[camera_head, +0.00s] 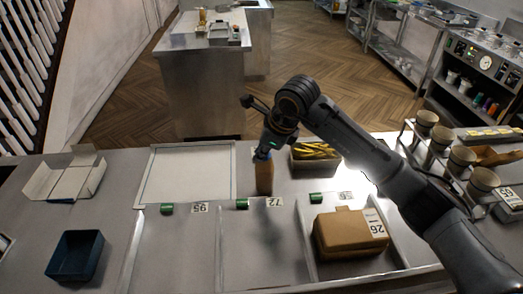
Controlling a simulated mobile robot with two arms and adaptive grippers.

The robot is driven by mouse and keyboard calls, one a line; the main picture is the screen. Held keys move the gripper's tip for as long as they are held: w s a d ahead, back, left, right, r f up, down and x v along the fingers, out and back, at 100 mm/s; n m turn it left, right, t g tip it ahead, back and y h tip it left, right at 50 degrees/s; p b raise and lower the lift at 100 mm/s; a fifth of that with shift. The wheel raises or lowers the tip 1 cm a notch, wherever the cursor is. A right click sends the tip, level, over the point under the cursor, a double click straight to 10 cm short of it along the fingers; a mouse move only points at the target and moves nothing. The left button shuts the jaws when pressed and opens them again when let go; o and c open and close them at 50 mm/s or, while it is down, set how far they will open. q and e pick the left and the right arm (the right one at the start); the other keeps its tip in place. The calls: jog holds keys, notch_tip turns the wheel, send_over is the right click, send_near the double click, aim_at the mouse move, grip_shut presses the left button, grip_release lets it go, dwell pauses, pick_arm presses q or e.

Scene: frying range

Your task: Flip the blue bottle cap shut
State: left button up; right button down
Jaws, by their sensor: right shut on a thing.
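An amber-brown bottle (265,180) stands upright on the steel counter, just left of a tray of yellow fries. Its blue cap (262,155) is at the top, partly hidden by my right gripper, so I cannot tell whether its lid is open or shut. My right gripper (264,150) reaches in from the right, points down over the bottle and is shut on the cap at the bottle's top. The fingertips are small and hard to make out. My left gripper is not in view.
A closed brown box (350,233) sits front right, near the fries tray (314,160). Cup holders (462,161) stand at the right. A white-framed panel (187,172), an open carton (65,180) and a dark blue bin (75,256) lie left. The counter's front middle is clear.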

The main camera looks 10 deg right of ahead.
jog(key=shift+w, duration=0.1)
jog(key=shift+w+d+r+m+g+y+b, duration=0.15)
jog(key=shift+w+m+g+y, duration=0.1)
jog(key=shift+g, duration=0.45)
jog(key=shift+w+d+m+g+y+b, duration=0.15)
jog(key=shift+w+g+y, duration=0.1)
jog(key=shift+g, duration=0.45)
jog(key=shift+w+d+m+g+y, duration=0.15)
jog(key=shift+w+g+y, duration=0.2)
jog(key=shift+g, duration=0.45)
jog(key=shift+w+m+g+y, duration=0.2)
jog(key=shift+g+y, duration=0.15)
jog(key=shift+g, duration=0.45)
jog(key=shift+b, duration=0.3)
jog(key=c, duration=1.4)
grip_release()
jog(key=shift+w+d, duration=0.1)
jog(key=v, duration=1.2)
jog(key=shift+w, duration=0.15)
